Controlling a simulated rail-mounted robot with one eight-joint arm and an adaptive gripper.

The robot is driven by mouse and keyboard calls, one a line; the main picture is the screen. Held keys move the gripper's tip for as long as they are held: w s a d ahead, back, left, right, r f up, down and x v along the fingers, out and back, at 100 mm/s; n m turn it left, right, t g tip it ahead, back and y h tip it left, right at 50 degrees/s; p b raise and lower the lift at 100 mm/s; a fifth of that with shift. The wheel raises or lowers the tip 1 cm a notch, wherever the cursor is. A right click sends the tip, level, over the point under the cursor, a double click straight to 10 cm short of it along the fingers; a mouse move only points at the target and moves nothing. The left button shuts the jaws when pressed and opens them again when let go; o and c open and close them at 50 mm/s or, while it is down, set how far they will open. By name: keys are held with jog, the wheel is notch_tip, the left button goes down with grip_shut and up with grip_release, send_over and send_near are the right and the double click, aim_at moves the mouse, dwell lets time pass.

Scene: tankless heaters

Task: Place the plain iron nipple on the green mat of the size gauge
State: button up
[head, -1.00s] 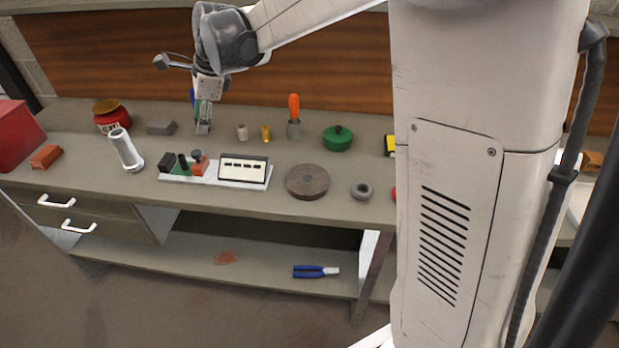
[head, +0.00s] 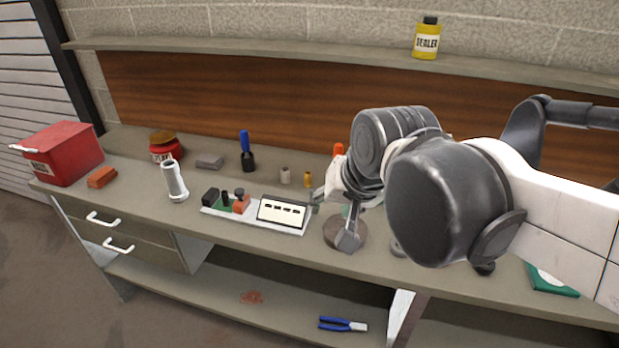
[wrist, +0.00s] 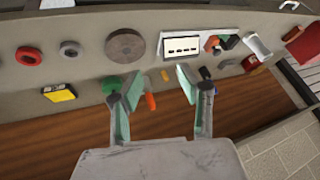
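The size gauge (head: 210,211) is a white base with dark and orange blocks, a small green mat (head: 227,207) and a pale panel with dark marks; its panel also shows in the wrist view (wrist: 182,47). A small grey-beige cylinder (head: 285,175) stands behind the gauge, beside a brass-coloured one (head: 308,180); I take the grey one for the plain iron nipple, but cannot be sure. My gripper (head: 333,215) is to the right of the gauge, near the round brown disc.
The brown disc (wrist: 125,45), a grey ring (wrist: 70,50), a red ring (wrist: 28,56) and a yellow box (wrist: 58,93) lie along the bench. Bench front edge is clear.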

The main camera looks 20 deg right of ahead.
jog(key=s+d+f+n, duration=0.2)
jog(key=s+n, duration=0.1)
jog(key=s, duration=0.2)
jog(key=shift+s+f+n+t+h, duration=0.2)
jog(key=shift+f+n+t+h, duration=0.1)
jog(key=shift+f+n+t, duration=0.1)
